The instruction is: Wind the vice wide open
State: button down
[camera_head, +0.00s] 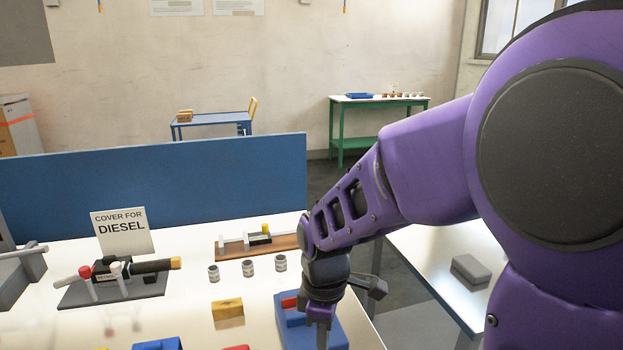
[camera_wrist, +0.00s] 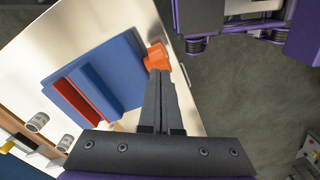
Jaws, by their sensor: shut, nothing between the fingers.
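A blue vice (camera_head: 296,328) with a red part stands near the right edge of the white bench. In the wrist view the vice (camera_wrist: 122,62) shows its red strip (camera_wrist: 78,106) beside a raised blue bar. An orange knob (camera_wrist: 156,57) sticks out from its side at the bench edge. My gripper (camera_wrist: 160,74) is shut and empty, its fingertips right at the knob; I cannot tell whether they touch it. In the head view my gripper (camera_head: 323,338) points down in front of the vice, hiding part of it and the knob.
Several small cans (camera_head: 248,268) and a wooden board with fittings (camera_head: 250,245) stand behind the vice. A yellow block (camera_head: 227,309) lies left of it. A pipe fixture (camera_head: 120,283) stands further left. Floor shows beyond the bench's right edge; another table (camera_head: 425,262) stands there.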

jog(key=shift+w+d, duration=0.2)
jog(key=shift+d, duration=0.45)
jog(key=shift+f+b, duration=0.6)
jog(key=shift+f, duration=0.3)
jog(key=shift+s+a+p, duration=0.2)
jog(key=shift+s+a, duration=0.05)
jog(key=shift+a, duration=0.4)
jog(key=shift+s+a+p, duration=0.15)
jog(key=shift+s+a, duration=0.1)
jog(key=shift+a, duration=0.35)
dwell(1.6)
dwell(0.3)
jog(key=shift+w+r+p, duration=0.1)
jog(key=shift+r+p, duration=0.75)
jog(key=shift+r, duration=0.1)
jog(key=shift+d, duration=0.1)
